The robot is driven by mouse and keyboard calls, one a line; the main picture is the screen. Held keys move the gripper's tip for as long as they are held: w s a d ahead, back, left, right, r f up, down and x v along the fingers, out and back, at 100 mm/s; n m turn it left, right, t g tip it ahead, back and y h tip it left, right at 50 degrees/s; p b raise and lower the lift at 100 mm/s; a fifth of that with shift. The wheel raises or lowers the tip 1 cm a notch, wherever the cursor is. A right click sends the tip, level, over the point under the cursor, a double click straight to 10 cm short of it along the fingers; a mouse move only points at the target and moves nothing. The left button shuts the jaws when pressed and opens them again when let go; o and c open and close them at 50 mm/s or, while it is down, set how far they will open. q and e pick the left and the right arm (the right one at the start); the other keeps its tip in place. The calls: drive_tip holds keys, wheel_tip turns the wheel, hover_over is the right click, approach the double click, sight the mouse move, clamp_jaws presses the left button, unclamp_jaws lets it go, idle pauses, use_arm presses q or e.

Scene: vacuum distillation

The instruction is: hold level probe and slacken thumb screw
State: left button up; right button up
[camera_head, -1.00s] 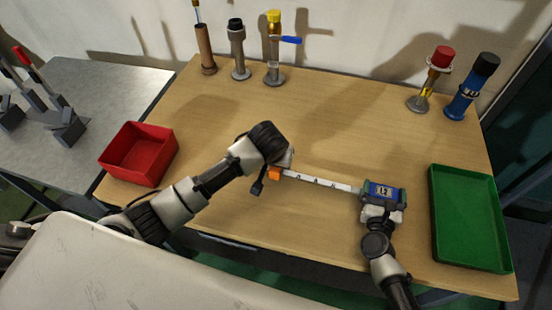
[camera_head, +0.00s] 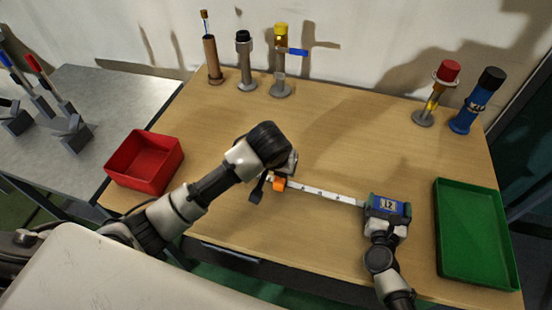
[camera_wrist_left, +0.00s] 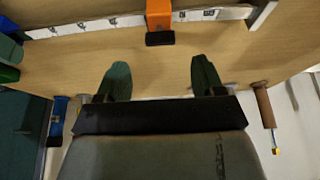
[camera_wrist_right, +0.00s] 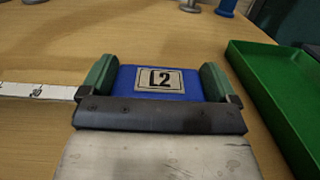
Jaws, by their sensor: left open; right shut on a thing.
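The level probe is a white marked strip (camera_head: 325,194) with a blue block labelled L2 (camera_wrist_right: 160,79) at its right end. My right gripper (camera_head: 388,207) is shut on that blue block, with a green finger on each side of it. An orange slider (camera_head: 279,184) sits around the strip near its left end; in the left wrist view the orange slider (camera_wrist_left: 159,15) carries a black thumb screw (camera_wrist_left: 160,38). My left gripper (camera_wrist_left: 161,78) is open and empty, its fingers apart from the thumb screw. In the head view its fingers are mostly hidden by the wrist.
A red bin (camera_head: 145,162) stands left and a green tray (camera_head: 472,232) right on the wooden table. Several upright holders line the back, including a yellow-topped one (camera_head: 280,62) and a blue one (camera_head: 474,105). The middle of the table behind the strip is clear.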

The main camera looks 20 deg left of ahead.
use_arm(q)
drive_tip(key=v, duration=0.6)
use_arm(e)
drive_tip(key=o, duration=1.1)
drive_tip(key=s, duration=1.2)
